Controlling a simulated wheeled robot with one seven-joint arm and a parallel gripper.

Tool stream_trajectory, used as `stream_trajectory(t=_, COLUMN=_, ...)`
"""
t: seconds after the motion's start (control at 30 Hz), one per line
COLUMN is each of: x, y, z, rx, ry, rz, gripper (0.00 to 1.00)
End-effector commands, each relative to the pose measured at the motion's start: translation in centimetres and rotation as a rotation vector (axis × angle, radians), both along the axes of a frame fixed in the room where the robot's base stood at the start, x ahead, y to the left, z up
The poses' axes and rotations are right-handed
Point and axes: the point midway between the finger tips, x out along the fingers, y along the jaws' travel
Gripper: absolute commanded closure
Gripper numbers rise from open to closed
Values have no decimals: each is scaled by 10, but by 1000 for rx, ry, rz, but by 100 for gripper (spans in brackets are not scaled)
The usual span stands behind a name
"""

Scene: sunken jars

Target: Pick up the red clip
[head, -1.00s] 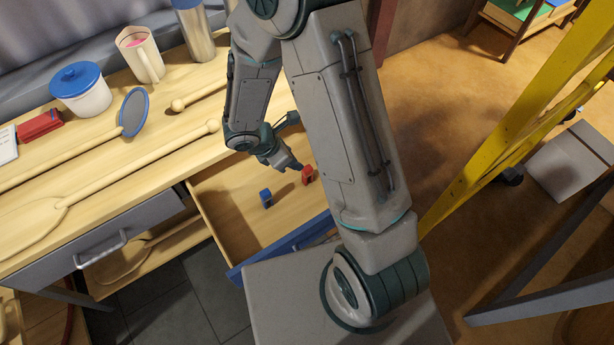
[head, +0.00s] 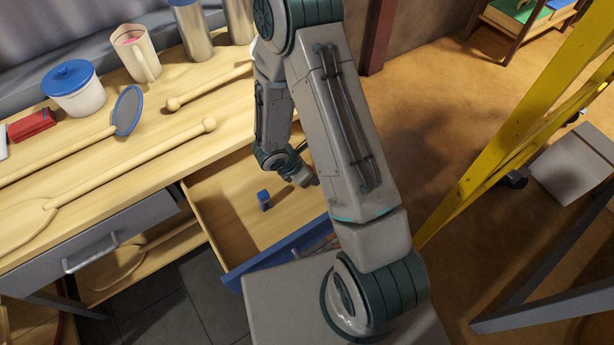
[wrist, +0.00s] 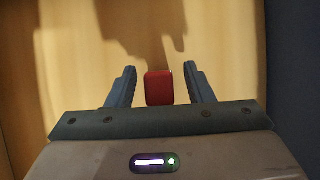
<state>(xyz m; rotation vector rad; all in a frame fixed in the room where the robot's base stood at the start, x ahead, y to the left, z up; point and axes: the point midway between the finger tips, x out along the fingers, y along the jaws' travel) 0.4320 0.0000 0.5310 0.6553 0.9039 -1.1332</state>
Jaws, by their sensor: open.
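The red clip (wrist: 159,88) shows in the wrist view as a small red block between the two fingers of my gripper (wrist: 160,84). A gap is visible on each side of it, so the fingers are open and not touching it. In the head view my gripper (head: 312,180) is down inside the open drawer, at its right part, mostly hidden by my arm. The red clip is hidden there.
A blue clip (head: 264,200) stands in the open drawer (head: 232,219), left of my gripper. The drawer has a blue front (head: 274,254). Wooden paddles, a lidded jar (head: 76,92) and a pitcher (head: 138,54) are on the bench. A yellow ladder (head: 500,150) stands at right.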

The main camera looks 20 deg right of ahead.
Motion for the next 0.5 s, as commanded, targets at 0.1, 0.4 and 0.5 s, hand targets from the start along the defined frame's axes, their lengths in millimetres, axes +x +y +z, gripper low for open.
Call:
stream_trajectory(t=0.1, x=2, y=-5, z=-9, rx=0, ry=0, rz=-1, gripper=53)
stream_trajectory(t=0.4, x=2, y=-5, z=-9, rx=0, ry=-1, rz=0, gripper=69)
stream_trajectory(t=0.5, x=2, y=-5, z=-9, rx=0, ry=-1, rz=0, gripper=97)
